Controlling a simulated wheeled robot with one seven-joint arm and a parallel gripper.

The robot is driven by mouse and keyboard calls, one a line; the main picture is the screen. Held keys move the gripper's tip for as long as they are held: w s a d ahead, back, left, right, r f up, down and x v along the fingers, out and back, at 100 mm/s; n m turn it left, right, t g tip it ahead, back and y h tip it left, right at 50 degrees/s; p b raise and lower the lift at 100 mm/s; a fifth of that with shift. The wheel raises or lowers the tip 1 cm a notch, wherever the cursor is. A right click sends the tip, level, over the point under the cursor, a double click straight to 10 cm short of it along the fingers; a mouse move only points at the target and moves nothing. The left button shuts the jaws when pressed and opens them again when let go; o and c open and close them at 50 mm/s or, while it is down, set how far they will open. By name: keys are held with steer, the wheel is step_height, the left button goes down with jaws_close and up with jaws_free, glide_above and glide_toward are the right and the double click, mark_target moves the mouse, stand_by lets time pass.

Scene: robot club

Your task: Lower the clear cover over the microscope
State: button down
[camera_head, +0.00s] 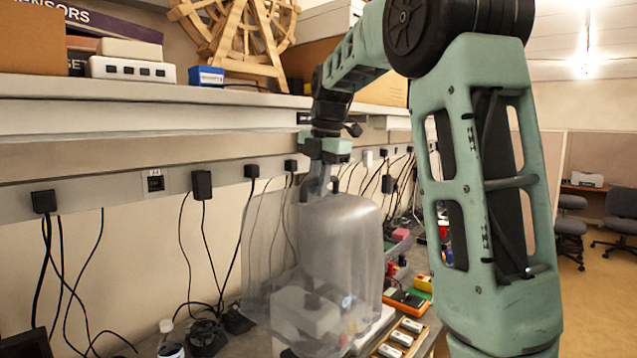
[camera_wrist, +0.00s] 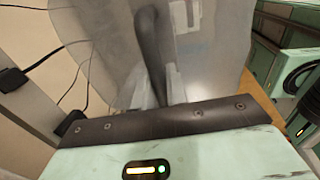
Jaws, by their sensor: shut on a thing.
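The clear cover (camera_head: 345,235) is a cloudy, see-through hood hanging upright below my gripper (camera_head: 322,187) in the head view. My gripper is shut on the top of the cover. The cover also fills much of the wrist view (camera_wrist: 215,55), with a dark curved shape showing in or through it. The microscope (camera_head: 302,316) shows blurred through the lower part of the cover, as a pale body with a darker part above. The cover's lower part overlaps it in the picture. I cannot tell whether the cover's bottom rim touches the bench.
The bench holds a wooden tray of small devices (camera_head: 401,338) and an orange meter (camera_head: 404,301) close on the right. A bottle (camera_head: 169,340) and black adapters stand on the left. Cables hang along the wall behind. A shelf (camera_head: 150,118) runs above the bench.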

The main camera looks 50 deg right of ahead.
step_height(320, 180, down, 8)
steer(key=b, duration=0.6)
stand_by(0.4)
step_height(320, 180, down, 8)
steer(key=b, duration=0.6)
steer(key=shift+s, duration=0.15)
stand_by(0.6)
steer(key=shift+f+b, duration=2.3)
steer(key=shift+f, duration=0.75)
